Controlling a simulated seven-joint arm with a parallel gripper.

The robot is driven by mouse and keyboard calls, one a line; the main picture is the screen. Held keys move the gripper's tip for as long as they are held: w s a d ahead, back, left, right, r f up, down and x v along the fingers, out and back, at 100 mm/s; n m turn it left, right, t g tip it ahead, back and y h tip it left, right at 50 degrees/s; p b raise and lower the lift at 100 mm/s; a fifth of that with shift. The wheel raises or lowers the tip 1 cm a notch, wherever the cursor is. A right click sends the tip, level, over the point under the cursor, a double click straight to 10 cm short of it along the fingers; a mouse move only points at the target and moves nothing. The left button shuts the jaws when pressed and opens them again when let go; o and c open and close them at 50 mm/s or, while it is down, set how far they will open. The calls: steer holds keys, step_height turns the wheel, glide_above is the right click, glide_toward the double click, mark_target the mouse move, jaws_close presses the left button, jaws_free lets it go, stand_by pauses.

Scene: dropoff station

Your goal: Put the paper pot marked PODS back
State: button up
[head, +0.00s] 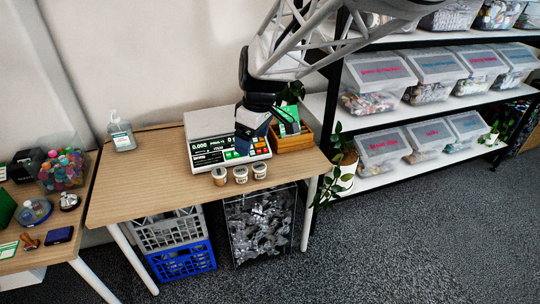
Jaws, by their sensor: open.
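Three small paper pots stand upright in a row near the front edge of the wooden table, in front of the scale: a left pot (219,176), a middle pot (240,175) and a right pot (259,171). Each has a pale label, but the print is too small to read, so I cannot tell which is marked PODS. My gripper (245,146) hangs over the right part of the scale (203,153), behind and above the pots. It is open, nothing shows held in it, and it is apart from the pots.
A wooden box (297,139) with a green-and-white card stands right of the scale. A clear bottle (122,134) stands at the back left. Shelves at right hold lidded clear bins (375,85) and a plant (343,160). Crates (180,262) sit under the table. Table's left part is clear.

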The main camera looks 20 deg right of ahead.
steer(key=s+d+r+m+t+h, duration=0.1)
steer(key=s+m, duration=0.3)
steer(key=s, duration=0.7)
steer(key=s+d+r+m+h, duration=0.1)
steer(key=s+m, duration=0.4)
steer(key=s, duration=0.7)
steer(key=shift+d+t, duration=0.3)
steer(key=shift+t, duration=0.1)
